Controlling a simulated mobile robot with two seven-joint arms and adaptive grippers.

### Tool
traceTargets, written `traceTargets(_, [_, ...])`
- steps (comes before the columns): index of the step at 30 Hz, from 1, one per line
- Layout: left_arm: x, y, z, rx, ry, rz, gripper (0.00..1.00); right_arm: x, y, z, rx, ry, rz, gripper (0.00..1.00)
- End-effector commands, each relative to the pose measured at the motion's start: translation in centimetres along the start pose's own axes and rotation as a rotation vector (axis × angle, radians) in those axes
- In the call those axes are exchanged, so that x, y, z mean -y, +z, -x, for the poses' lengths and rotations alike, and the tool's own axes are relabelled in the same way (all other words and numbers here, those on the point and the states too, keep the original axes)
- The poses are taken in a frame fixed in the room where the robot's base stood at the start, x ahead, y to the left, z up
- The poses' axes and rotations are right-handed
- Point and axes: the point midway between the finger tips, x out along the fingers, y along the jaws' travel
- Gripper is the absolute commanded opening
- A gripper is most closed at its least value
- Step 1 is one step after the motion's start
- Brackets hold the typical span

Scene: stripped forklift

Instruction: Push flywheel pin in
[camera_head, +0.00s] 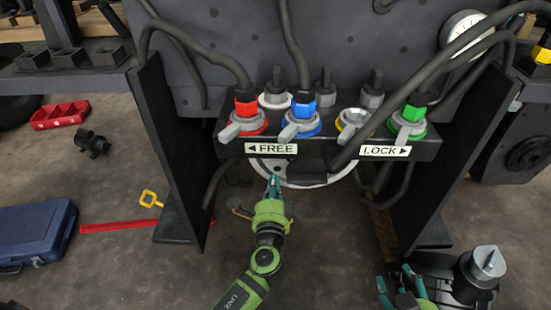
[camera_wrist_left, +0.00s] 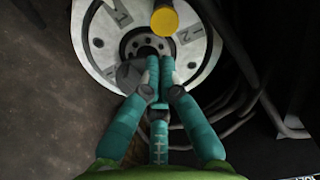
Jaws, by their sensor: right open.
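The flywheel is a pale disc (camera_head: 325,178) below the FREE/LOCK panel in the head view, partly hidden by the panel. In the left wrist view the flywheel (camera_wrist_left: 95,45) shows number marks and a dark hub with a ring of bolts. A yellow round-ended part (camera_wrist_left: 164,21), which looks like the pin, stands out at the disc's upper right. My left gripper (camera_head: 274,183) points at the disc. Its teal fingertips (camera_wrist_left: 158,66) are together in front of the hub, just below the yellow part, with nothing seen between them. My right gripper (camera_head: 402,283) is open at the lower right.
The panel (camera_head: 430,148) carries red, blue and green connectors with cables above the left gripper. Dark side plates (camera_head: 165,150) flank the opening. A dark machine part with a grey cap (camera_head: 486,263) is beside the right gripper. A blue case (camera_head: 35,235) lies on the floor at left.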

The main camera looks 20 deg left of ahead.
Motion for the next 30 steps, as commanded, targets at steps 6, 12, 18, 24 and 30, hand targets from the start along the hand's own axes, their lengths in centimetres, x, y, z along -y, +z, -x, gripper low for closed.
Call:
traceTargets(6, [0.0,0.0,-5.0,0.002,-0.003,-0.001,0.00,0.6,-2.9,-0.1,-0.153,-0.011,0.010,0.51])
traceTargets(12, [-0.1,0.0,-8.2,0.001,-0.001,-0.002,0.00,1.4,-6.2,0.5,-0.323,-0.026,0.018,0.51])
traceTargets(18, [0.0,0.1,-9.4,0.000,0.000,-0.001,0.00,1.8,-8.0,1.1,-0.414,-0.034,0.022,0.51])
traceTargets(24, [0.0,0.1,-9.6,0.000,0.001,-0.001,0.00,1.9,-8.3,1.2,-0.432,-0.035,0.022,0.51])
traceTargets(30, [0.0,0.1,-9.6,0.000,0.000,-0.001,0.00,1.9,-8.3,1.2,-0.431,-0.035,0.022,0.51])
